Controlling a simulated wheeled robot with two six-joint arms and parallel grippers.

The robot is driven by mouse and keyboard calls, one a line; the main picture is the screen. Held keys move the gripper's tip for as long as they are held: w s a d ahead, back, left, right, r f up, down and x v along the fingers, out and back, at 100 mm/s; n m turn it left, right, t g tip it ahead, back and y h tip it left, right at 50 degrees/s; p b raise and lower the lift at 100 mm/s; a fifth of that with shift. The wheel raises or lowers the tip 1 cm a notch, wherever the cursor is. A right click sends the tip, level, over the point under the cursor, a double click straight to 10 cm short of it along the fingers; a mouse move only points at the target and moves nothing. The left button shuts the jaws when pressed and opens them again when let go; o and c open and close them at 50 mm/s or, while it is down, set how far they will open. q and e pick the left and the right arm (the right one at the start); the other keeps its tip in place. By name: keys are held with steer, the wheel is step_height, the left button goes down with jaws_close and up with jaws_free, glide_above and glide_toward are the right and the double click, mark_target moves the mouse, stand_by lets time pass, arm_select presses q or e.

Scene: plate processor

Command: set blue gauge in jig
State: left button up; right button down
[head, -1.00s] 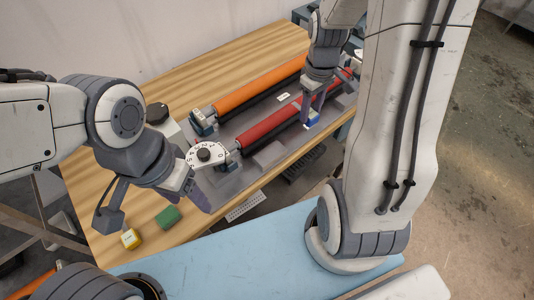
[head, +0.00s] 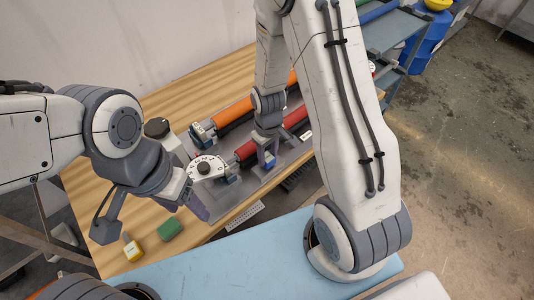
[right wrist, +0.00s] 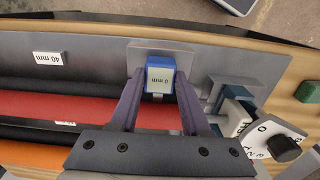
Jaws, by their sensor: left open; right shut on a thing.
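The blue gauge (head: 269,164) is a small block with a pale face marked 0 mm. My right gripper (head: 266,157) is shut on it beside the left part of the red roller. In the right wrist view the blue gauge (right wrist: 160,74) sits between the two purple fingers of my right gripper (right wrist: 159,90), over or against a flat grey piece (right wrist: 184,56) that may be the jig. I cannot tell whether it touches that piece. My left gripper (head: 195,200) is open and empty, close to the white dial plate (head: 207,167).
The red roller (right wrist: 60,105) and orange roller (head: 234,111) lie on a grey base with a 40 mm label (right wrist: 47,57).

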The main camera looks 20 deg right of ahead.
steer(key=shift+f, duration=0.25)
steer(key=shift+f+b, duration=0.3)
steer(key=shift+c, duration=1.8)
jaws_free()
